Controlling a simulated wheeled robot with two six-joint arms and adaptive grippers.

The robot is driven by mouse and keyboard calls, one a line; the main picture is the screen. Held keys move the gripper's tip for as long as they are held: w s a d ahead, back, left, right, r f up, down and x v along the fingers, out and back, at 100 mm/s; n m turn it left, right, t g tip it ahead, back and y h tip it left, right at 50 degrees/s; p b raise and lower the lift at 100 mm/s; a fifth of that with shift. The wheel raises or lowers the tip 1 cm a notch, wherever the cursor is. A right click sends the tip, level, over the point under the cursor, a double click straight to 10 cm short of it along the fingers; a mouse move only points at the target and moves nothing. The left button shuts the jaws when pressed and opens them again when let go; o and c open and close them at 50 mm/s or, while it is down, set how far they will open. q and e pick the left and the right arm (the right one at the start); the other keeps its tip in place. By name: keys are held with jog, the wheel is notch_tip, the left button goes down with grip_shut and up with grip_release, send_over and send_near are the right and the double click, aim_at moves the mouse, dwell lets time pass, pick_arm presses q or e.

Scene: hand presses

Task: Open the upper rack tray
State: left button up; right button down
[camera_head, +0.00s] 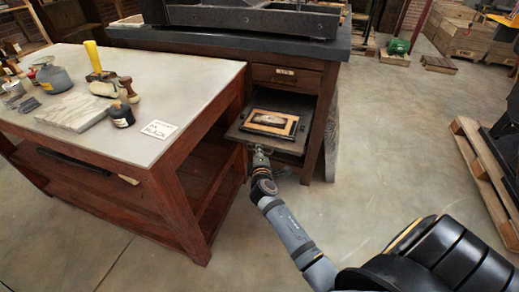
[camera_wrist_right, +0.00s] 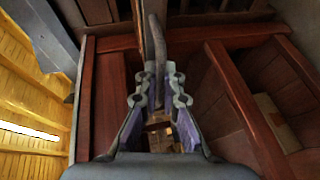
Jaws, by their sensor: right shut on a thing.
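The upper rack tray (camera_head: 241,134) is a dark flat tray that sticks out from the opening of the dark wooden cabinet (camera_head: 325,108), below its drawer. A framed dark plate (camera_head: 270,122) with a light wooden border lies on it. My right gripper (camera_head: 261,154) is at the tray's front edge, shut on the tray. In the right wrist view, the two fingers (camera_wrist_right: 157,88) close around a thin grey edge (camera_wrist_right: 154,45); its exact shape there is hard to tell. My left gripper is not in view.
A red-brown table (camera_head: 195,100) with a pale top stands left of the tray, close to it. It bears bottles, a brush and a grey stack (camera_head: 72,112). A small labelled drawer (camera_head: 285,75) is above the tray. The floor (camera_head: 390,130) on the right is clear up to a pallet (camera_head: 480,165).

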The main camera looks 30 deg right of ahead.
jog(key=c, duration=1.5)
grip_release()
jog(key=v, duration=0.7)
jog(key=shift+s+a, duration=0.15)
jog(key=shift+s, duration=0.1)
